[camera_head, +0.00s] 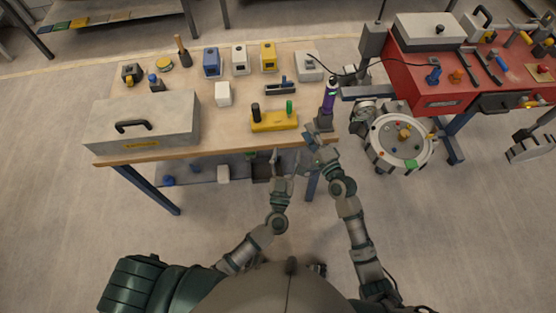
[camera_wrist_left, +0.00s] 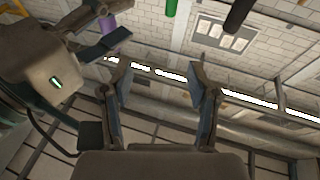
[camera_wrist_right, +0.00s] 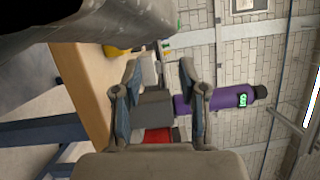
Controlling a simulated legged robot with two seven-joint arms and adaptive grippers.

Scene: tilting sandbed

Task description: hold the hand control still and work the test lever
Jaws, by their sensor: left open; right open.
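A purple upright grip with a black top (camera_head: 329,97), which looks like the hand control, stands on a dark grey block at the bench's right front corner. Its lit green display (camera_wrist_right: 243,100) faces my right wrist camera. A yellow base (camera_head: 273,122) to its left carries a black and a green upright handle; I cannot tell which part is the test lever. My right gripper (camera_head: 320,138) is open at the bench edge, just before the grey block (camera_wrist_right: 153,110), which shows between its fingers. My left gripper (camera_head: 285,160) is open and empty, in front of and below the bench edge.
A large grey case (camera_head: 145,122) fills the bench's left front. Blue, white and yellow boxes stand behind. A round tray (camera_head: 378,151) with small coloured pieces stands right of the bench, beside a red workbench (camera_head: 415,92). A lower shelf lies under the bench.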

